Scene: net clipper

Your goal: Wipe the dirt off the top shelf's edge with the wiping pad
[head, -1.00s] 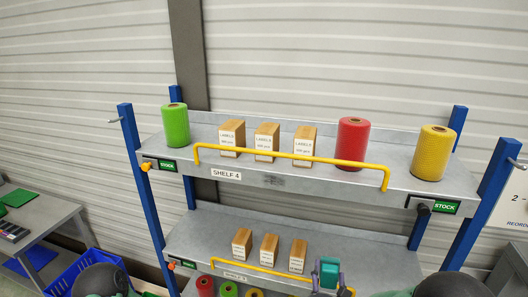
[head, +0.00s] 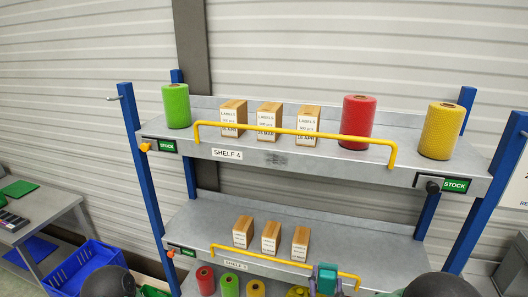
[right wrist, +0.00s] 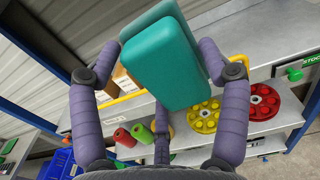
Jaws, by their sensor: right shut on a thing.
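The top shelf (head: 345,165), labelled SHELF 4, is grey metal. A dark smudge of dirt (head: 275,159) marks its front edge, right of the label. My right gripper (head: 325,279) is shut on the teal wiping pad (head: 327,273), low in the head view at the front of the lower shelf, well below the dirt. In the right wrist view the pad (right wrist: 165,65) sits between the purple fingers of the gripper (right wrist: 160,55) and hides part of the rack. My left gripper is not in view.
A yellow rail (head: 290,131) runs along the top shelf's front, above the smudge. Behind it stand label boxes (head: 268,120) and green, red and yellow rolls (head: 438,131). STOCK signs (head: 455,185) flank the edge. The lower shelf (head: 350,228) has its own rail (head: 285,267).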

